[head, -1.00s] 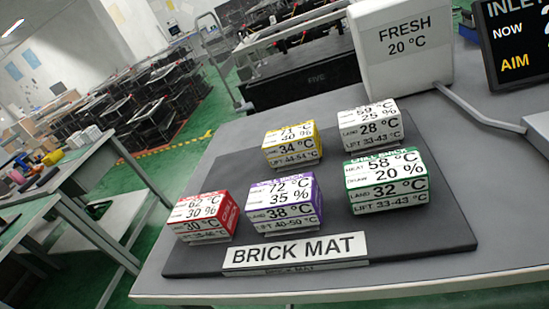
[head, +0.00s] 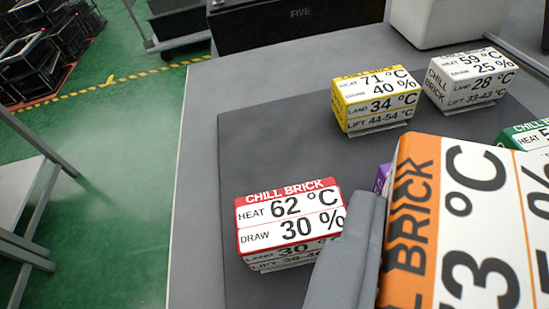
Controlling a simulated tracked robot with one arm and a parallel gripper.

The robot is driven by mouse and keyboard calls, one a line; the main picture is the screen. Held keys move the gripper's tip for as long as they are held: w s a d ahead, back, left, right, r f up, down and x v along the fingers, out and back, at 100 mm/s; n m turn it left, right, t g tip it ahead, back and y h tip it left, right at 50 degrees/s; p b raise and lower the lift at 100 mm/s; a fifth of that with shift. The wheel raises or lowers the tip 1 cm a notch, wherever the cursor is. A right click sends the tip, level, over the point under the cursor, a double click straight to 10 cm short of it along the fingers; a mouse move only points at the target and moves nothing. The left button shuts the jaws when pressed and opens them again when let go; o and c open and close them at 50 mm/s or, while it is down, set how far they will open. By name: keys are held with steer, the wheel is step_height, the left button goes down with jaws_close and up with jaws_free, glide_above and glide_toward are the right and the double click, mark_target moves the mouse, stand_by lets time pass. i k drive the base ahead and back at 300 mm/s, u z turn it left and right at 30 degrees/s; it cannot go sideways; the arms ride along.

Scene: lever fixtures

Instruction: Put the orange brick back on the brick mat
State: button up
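The orange brick (head: 408,240) fills the lower right of the head view, large and close, partly cut off by the frame edge. A grey finger of my gripper (head: 352,252) lies along its left side and appears to touch it; the other finger is out of view. The brick appears held above the dark brick mat (head: 262,150), over its right part. The mat's front part and label are out of view or hidden.
On the mat stand a red brick (head: 285,222) at left, a yellow brick (head: 375,98) behind and a white brick (head: 470,76). A purple brick (head: 382,178) and a green brick (head: 528,134) are mostly hidden. Bare mat shows between red and yellow. A white box (head: 440,20) stands behind.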

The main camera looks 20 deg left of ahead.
mark_target(277, 140)
steer(key=u, duration=0.9)
steer(key=i, duration=1)
steer(key=u, duration=0.05)
